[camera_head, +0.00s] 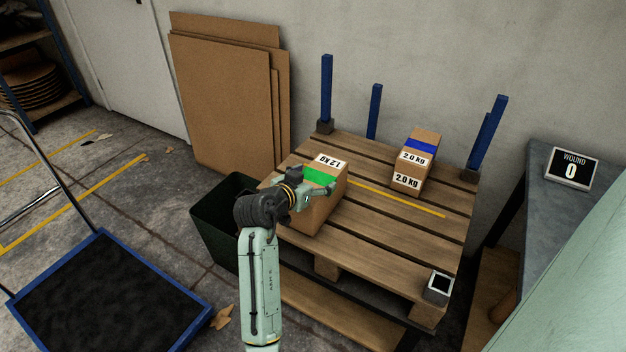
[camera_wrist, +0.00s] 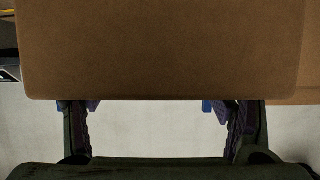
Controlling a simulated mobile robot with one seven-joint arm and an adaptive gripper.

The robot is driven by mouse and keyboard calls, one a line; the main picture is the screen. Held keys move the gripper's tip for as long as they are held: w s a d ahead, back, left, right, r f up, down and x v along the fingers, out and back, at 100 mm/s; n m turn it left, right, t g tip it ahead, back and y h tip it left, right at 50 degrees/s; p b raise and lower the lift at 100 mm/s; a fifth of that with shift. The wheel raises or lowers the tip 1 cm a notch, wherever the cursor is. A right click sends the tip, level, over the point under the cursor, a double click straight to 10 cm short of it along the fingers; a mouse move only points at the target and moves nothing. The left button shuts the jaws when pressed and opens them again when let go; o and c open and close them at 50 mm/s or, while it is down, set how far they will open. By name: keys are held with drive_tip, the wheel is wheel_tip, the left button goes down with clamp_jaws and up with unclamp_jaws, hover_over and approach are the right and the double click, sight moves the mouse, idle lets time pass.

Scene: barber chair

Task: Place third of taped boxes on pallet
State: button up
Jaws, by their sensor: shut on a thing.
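My gripper (camera_head: 316,192) is shut on a cardboard box with green tape (camera_head: 326,203) and an upside-down "1.2 KG" label. The box is upright at the left part of the wooden pallet (camera_head: 385,245); whether it touches the slats cannot be told. In the wrist view the brown box wall (camera_wrist: 160,50) fills the upper part, with my gripper's fingers (camera_wrist: 158,108) at its lower edge, fingertips hidden. A second box with blue tape (camera_head: 416,160) and "2.0 kg" labels stands on the pallet's back right, apart from the held box.
Blue posts (camera_head: 326,88) rise at the pallet's corners and back. A dark green bin (camera_head: 212,222) stands left of the pallet. A small square post socket (camera_head: 438,287) is at the front right corner. A workbench (camera_head: 560,205) stands right. The pallet's middle, with a yellow line (camera_head: 400,203), is clear.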

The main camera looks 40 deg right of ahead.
drive_tip(key=shift+f, duration=0.1)
drive_tip(key=o, duration=2)
drive_tip(key=shift+f, duration=0.1)
drive_tip(key=shift+o, duration=0.2)
drive_tip(key=shift+f, duration=0.2)
drive_tip(key=v, duration=1.2)
drive_tip(key=shift+r, duration=0.3)
